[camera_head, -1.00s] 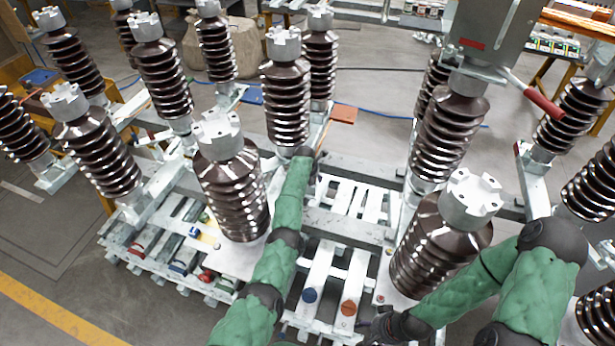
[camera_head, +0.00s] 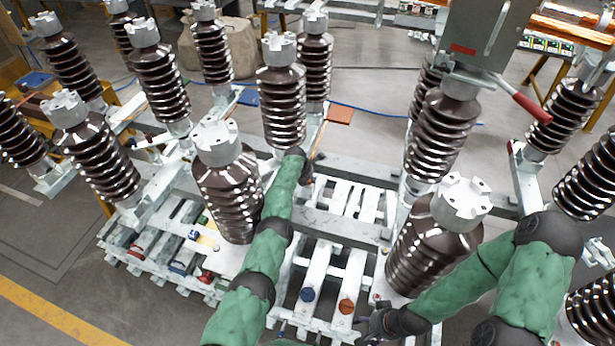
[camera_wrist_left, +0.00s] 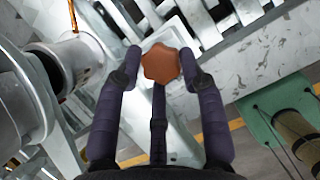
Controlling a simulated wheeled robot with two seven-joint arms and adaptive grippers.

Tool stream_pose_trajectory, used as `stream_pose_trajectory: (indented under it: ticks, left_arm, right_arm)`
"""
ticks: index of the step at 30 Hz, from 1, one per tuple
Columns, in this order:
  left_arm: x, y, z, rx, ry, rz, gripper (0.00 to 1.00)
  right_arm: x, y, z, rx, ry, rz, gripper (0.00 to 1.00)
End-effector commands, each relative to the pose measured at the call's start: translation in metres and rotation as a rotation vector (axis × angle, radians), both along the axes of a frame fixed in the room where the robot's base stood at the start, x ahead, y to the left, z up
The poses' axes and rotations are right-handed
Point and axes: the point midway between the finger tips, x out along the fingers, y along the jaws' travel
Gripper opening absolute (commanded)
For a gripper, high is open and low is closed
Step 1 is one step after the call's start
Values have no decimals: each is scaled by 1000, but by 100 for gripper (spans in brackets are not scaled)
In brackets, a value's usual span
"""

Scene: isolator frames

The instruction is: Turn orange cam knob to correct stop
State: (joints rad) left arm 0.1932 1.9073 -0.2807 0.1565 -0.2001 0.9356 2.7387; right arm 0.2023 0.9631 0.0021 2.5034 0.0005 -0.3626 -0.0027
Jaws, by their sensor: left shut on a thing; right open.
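An orange lobed knob (camera_wrist_left: 161,64) shows in the left wrist view, set above a pale metal bar. My left gripper (camera_wrist_left: 160,56) is shut on it, with dark fingers at its left and right sides and a third finger below. In the head view my left arm reaches up the middle, and its gripper and the held knob are hidden there. A round orange knob (camera_head: 347,306) and a blue knob (camera_head: 307,294) sit on white bars at the lower middle. I cannot tell any pointer or stop mark. My right gripper (camera_head: 372,322) is open near the bottom edge, right of the round orange knob.
Tall brown ribbed insulators (camera_head: 232,195) with grey caps stand around both arms. One insulator (camera_head: 430,250) stands close to my right arm. A grey box (camera_head: 487,35) with a red-handled lever (camera_head: 538,103) is at the upper right. Open floor lies at the lower left.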

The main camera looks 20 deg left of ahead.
Motion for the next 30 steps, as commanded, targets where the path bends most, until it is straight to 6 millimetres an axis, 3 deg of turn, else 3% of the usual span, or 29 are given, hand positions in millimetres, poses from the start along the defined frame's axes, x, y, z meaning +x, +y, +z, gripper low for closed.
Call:
stream_pose_trajectory:
  ticks: [14,15,17,30]
  left_arm:
    - [-6,-3,-10,-4,16,-57,7]
    - [-6,-3,-10,-4,17,-57,48]
    - [-6,-3,-10,-4,17,-57,61]
    - [-2,-2,-6,-1,7,-28,61]
  right_arm:
    - [0,0,1,0,1,0,61]
    - [0,0,1,0,1,0,61]
    - [0,0,1,0,1,0,61]
    - [0,0,-1,0,1,0,61]
